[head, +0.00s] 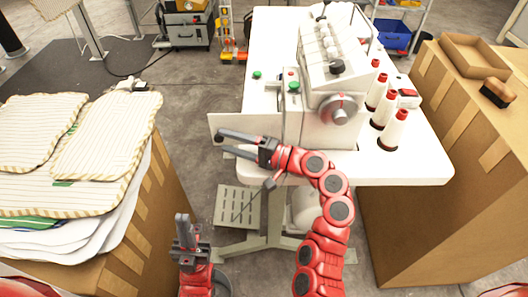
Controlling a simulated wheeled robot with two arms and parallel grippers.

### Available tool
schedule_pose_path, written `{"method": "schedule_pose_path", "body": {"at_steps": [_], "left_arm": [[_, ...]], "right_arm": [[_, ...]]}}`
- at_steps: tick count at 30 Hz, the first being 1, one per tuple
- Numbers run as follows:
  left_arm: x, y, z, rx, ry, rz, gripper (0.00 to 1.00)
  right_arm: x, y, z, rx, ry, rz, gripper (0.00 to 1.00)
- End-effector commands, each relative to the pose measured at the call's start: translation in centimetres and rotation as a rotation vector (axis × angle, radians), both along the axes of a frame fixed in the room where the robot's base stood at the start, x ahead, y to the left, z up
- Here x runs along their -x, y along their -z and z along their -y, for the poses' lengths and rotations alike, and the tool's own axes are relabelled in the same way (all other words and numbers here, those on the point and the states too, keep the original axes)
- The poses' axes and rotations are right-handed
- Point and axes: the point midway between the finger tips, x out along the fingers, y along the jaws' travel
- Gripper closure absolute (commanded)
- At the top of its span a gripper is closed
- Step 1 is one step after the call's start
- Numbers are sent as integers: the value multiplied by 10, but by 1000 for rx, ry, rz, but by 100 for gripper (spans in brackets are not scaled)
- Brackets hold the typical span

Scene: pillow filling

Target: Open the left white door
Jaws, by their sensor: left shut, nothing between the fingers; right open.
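The white machine (320,108) stands on a white table. A flat white panel (232,120), which looks like the left white door, sticks out to the left from the machine's lower front. My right gripper (221,142) is open, with its fingers pointing left. It overlaps the panel's lower edge in the view, and I cannot tell whether they touch. My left gripper (182,218) is shut and empty, pointing up, low in the view between the left box and the table, apart from the panel.
Striped pillow covers (105,140) lie piled on a cardboard box (165,190) at left. Spools with red tops (385,110) stand on the white table (425,150) right of the machine. A large cardboard box (450,190) is at right. A footplate (237,205) is under the table.

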Motion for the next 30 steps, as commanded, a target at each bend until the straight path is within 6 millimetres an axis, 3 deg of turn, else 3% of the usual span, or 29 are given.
{"method": "schedule_pose_path", "body": {"at_steps": [1,6,12,18,30], "left_arm": [[0,5,0,0,0,0,100],[0,13,0,0,0,0,100],[0,17,0,0,0,0,100],[0,18,0,0,0,0,100],[0,18,0,0,0,0,100]], "right_arm": [[2,1,17,-4,13,5,40],[19,2,57,-3,10,1,40],[32,0,90,-2,6,2,40],[37,-1,101,-2,3,2,40],[38,-1,101,-2,1,2,40]]}}
